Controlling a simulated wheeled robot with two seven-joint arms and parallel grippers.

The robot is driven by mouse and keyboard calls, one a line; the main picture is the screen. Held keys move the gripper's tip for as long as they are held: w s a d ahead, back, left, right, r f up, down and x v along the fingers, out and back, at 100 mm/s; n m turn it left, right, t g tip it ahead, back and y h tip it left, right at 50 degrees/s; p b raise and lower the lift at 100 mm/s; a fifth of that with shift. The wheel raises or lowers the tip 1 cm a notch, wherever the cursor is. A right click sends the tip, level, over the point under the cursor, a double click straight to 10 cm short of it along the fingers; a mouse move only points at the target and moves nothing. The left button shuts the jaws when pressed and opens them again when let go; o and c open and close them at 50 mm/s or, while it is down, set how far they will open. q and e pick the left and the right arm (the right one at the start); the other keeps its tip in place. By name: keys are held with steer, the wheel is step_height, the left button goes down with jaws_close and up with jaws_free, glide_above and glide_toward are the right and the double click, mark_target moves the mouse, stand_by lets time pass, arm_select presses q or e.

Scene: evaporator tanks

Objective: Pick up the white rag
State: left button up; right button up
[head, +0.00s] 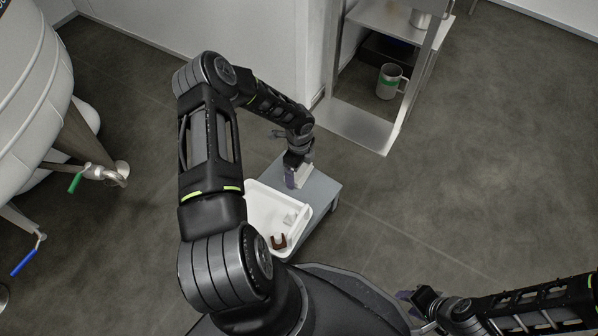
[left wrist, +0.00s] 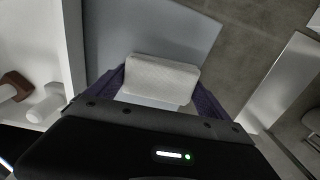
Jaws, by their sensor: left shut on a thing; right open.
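The white rag (left wrist: 161,80) is a small pale folded block between the two purple fingers of my left gripper (left wrist: 160,92) in the left wrist view. In the head view my left gripper (head: 296,172) is shut on the rag (head: 300,177), over the right part of a small grey table (head: 322,192). I cannot tell whether the rag still touches the tabletop. My right gripper (head: 418,303) is open at the lower right of the head view, over the floor and away from the table.
A white tray (head: 262,196) beside the rag holds a brown object (head: 279,241) and a small white piece (head: 290,218). A metal shelf (head: 362,126) with a green-banded jug (head: 389,81) stands behind. Tanks with a green valve handle (head: 75,183) are at left. Floor at right is clear.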

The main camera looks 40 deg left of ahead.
arm_select(q)
steer(key=c, duration=0.4)
steer(key=shift+r, duration=0.1)
step_height(320, 180, up, 10)
steer(key=p, duration=0.4)
stand_by(0.4)
